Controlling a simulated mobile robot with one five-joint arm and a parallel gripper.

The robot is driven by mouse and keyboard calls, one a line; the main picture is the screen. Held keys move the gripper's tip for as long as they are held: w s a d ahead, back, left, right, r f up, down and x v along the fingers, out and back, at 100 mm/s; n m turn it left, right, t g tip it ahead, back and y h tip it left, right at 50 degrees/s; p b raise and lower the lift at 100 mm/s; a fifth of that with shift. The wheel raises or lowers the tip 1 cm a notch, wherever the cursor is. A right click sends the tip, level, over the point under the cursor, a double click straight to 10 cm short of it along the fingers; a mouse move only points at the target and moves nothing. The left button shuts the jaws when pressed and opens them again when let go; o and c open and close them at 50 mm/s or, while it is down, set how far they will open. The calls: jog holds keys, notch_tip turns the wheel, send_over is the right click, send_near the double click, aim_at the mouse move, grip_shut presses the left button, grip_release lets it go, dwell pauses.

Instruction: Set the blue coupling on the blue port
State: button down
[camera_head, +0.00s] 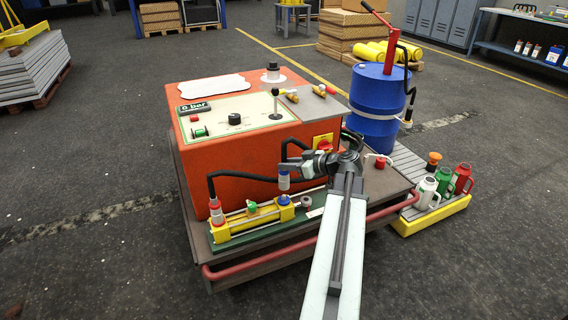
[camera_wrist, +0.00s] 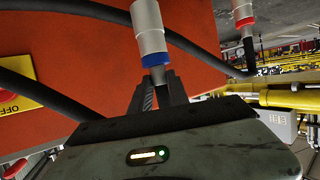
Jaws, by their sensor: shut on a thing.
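The blue coupling (camera_head: 283,182) is a pale grey hose end with a blue ring. My gripper (camera_head: 289,170) is shut on it and holds it roughly upright over the yellow cylinder (camera_head: 268,214). In the wrist view, the coupling (camera_wrist: 150,32) stands between the fingers of my gripper (camera_wrist: 157,88), its blue ring near their tips. The blue port (camera_head: 284,199) is a small blue piece on top of the cylinder, just below the coupling in the head view. I cannot tell whether they touch. The wrist view does not clearly show the port.
A red-ringed coupling (camera_head: 216,211) sits at the cylinder's left end; a green cap (camera_head: 252,207) is between. The orange power unit (camera_head: 240,160) stands close behind. Black hoses (camera_head: 240,176) loop over the cylinder. A red rail (camera_head: 300,257) runs along the cart's front.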

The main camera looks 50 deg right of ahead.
aim_at(288, 178)
jog(key=shift+f+b, duration=2.35)
jog(key=shift+f, duration=0.25)
jog(key=shift+a+f+b, duration=0.1)
jog(key=shift+f+b, duration=0.5)
jog(key=c, duration=1.5)
grip_release()
jog(key=shift+c, duration=0.2)
jog(key=shift+p+v, duration=0.5)
jog(key=shift+v, duration=0.4)
jog(key=p+v, duration=0.3)
jog(key=v, duration=0.6)
jog(key=shift+s, duration=0.1)
